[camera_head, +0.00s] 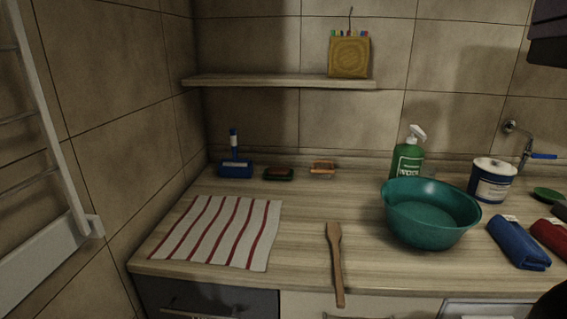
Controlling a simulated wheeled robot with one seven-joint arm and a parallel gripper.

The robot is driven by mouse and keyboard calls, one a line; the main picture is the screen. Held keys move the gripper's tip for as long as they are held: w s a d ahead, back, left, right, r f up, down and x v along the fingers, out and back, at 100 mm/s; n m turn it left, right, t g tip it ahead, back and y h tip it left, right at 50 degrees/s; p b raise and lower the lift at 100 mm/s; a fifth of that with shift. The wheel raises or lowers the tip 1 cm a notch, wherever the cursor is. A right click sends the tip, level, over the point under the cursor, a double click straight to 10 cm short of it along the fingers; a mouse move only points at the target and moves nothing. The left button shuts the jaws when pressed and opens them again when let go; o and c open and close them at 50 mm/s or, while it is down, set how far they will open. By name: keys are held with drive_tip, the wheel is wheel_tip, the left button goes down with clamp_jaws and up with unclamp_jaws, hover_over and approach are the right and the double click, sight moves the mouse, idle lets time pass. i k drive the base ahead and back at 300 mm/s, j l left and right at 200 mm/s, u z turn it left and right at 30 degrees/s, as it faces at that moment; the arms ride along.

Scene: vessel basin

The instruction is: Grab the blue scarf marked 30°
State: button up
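A rolled blue cloth (519,244), which looks like the blue scarf, lies on the wooden counter at the right, to the right of the green basin. A small white tag shows at its far end, but its marking is too small to read. A red rolled cloth (551,236) lies close beside it on the right, partly cut off by the picture edge. My gripper is not in view. A dark rounded shape at the bottom right corner may be part of my arm; I cannot tell.
A green basin (431,227), a spray bottle (407,160) and a white-and-blue tin (492,180) stand near the cloths. A wooden spatula (336,262) and a striped towel (222,231) lie further left. A tap (528,148) is on the wall. Counter between basin and towel is mostly clear.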

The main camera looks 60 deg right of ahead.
sight(523, 250)
drive_tip(key=j+z, duration=0.1)
drive_tip(key=z, duration=0.35)
drive_tip(key=k+z, duration=0.1)
drive_tip(key=z, duration=0.8)
drive_tip(key=k+z, duration=0.1)
drive_tip(key=z, duration=0.4)
drive_tip(key=k+z, duration=0.1)
drive_tip(key=z, duration=0.8)
drive_tip(key=k, duration=0.05)
